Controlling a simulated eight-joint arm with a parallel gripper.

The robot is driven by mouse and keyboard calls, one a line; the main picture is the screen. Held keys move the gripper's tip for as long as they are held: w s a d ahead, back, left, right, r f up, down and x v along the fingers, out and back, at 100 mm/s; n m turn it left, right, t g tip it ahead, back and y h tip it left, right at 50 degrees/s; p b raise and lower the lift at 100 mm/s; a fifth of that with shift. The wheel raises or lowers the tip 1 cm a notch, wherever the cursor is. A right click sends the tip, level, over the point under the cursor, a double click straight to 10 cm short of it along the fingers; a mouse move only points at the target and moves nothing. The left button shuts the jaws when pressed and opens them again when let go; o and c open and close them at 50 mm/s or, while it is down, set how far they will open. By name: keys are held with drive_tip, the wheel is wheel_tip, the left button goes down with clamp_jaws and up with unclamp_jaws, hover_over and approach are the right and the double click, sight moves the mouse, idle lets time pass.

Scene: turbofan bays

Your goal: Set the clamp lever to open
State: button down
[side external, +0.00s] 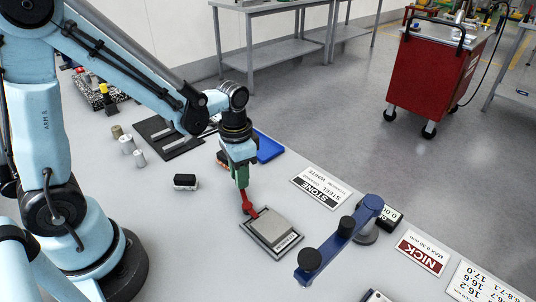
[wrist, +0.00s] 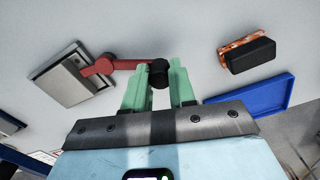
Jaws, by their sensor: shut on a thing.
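The clamp lever (side external: 249,207) is a red arm that runs from the grey metal clamp block (side external: 271,233) toward my gripper (side external: 242,182). In the wrist view the red lever (wrist: 125,65) reaches from its round red pivot at the block (wrist: 70,84) to a black knob (wrist: 159,72). My gripper's green fingers (wrist: 159,82) are shut on that knob, one on each side. The block lies flat on the table. In the side view the knob is hidden by the fingers.
A blue tray (side external: 268,147) and an orange-and-black block (wrist: 247,55) are near the gripper. A blue bar with black knobs (side external: 341,238) stands right of the clamp block. A small black-and-white block (side external: 185,182) lies left of the gripper. Printed labels (side external: 320,187) lie along the table edge.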

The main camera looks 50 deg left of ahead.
drive_tip(key=w+m, duration=0.1)
drive_tip(key=d+m, duration=0.1)
drive_tip(key=m, duration=0.1)
drive_tip(key=shift+w+d, duration=0.1)
drive_tip(key=shift+w, duration=0.25)
drive_tip(key=m, duration=0.1)
drive_tip(key=w+d+m, duration=0.1)
drive_tip(key=m, duration=0.1)
drive_tip(key=shift+d, duration=0.1)
drive_tip(key=d+m, duration=0.1)
drive_tip(key=w+m, duration=0.1)
drive_tip(key=m, duration=0.1)
drive_tip(key=shift+d+m, duration=0.3)
drive_tip(key=shift+d, duration=0.1)
drive_tip(key=shift+d+m, duration=0.9)
drive_tip(key=shift+m, duration=0.6)
drive_tip(key=shift+d, duration=0.1)
drive_tip(key=c, duration=0.9)
unclamp_jaws()
drive_tip(key=shift+r, duration=0.1)
